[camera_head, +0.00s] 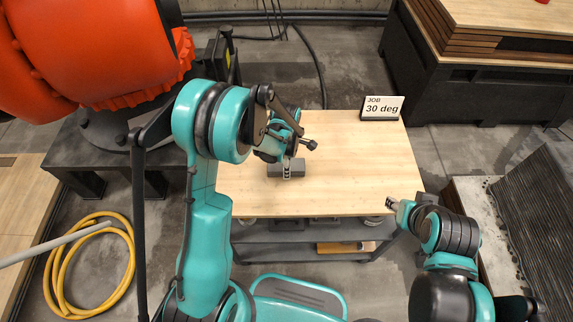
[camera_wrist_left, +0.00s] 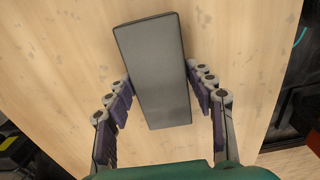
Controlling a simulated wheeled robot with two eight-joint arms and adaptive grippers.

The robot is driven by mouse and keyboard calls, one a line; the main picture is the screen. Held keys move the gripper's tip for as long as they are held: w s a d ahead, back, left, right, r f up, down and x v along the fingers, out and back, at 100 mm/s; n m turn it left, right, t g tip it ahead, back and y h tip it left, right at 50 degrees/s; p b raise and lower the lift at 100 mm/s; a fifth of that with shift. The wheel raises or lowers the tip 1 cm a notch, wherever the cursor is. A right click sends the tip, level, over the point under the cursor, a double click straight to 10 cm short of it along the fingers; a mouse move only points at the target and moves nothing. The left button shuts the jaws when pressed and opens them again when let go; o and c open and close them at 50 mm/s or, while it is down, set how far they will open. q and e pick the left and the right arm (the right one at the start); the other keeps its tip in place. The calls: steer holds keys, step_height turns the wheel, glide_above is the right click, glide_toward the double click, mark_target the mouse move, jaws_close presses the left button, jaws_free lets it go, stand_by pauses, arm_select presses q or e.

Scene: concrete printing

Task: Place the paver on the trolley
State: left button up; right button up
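The paver is a plain grey block (camera_head: 279,170) in the head view, at the middle of the trolley's pale wooden top (camera_head: 350,180). It also shows in the left wrist view (camera_wrist_left: 152,70), with its flat face toward the camera. My left gripper (camera_head: 289,170) is over the trolley, with one finger crossing in front of the paver. In the left wrist view its fingers (camera_wrist_left: 159,76) stand on both long sides of the paver, and the tips appear to touch it. My right gripper (camera_head: 391,203) is at the trolley's right front corner, away from the paver; its finger gap is too small to read.
A sign reading "30 deg" (camera_head: 382,108) stands at the trolley's back right corner. The trolley has a dark lower shelf (camera_head: 300,236). A large orange machine (camera_head: 90,50) is at the upper left, a yellow hose (camera_head: 60,270) below it. The trolley top around the paver is clear.

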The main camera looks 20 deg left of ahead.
arm_select(q)
steer(key=shift+o, duration=0.6)
steer(key=shift+r, duration=0.25)
step_height(320, 180, up, 11)
steer(key=p, duration=0.4)
steer(key=s+a+r+m+t, duration=0.1)
steer(key=s+r+m+t, duration=0.2)
steer(key=s+r+m, duration=0.4)
steer(key=s+a+r+m+t, duration=0.1)
steer(key=s+r+m+t, duration=0.3)
steer(key=s+m, duration=0.6)
step_height(320, 180, up, 3)
steer(key=m, duration=0.4)
steer(key=shift+a, duration=0.4)
steer(key=shift+f, duration=0.1)
step_height(320, 180, down, 5)
steer(key=b, duration=0.5)
steer(key=shift+r, duration=0.2)
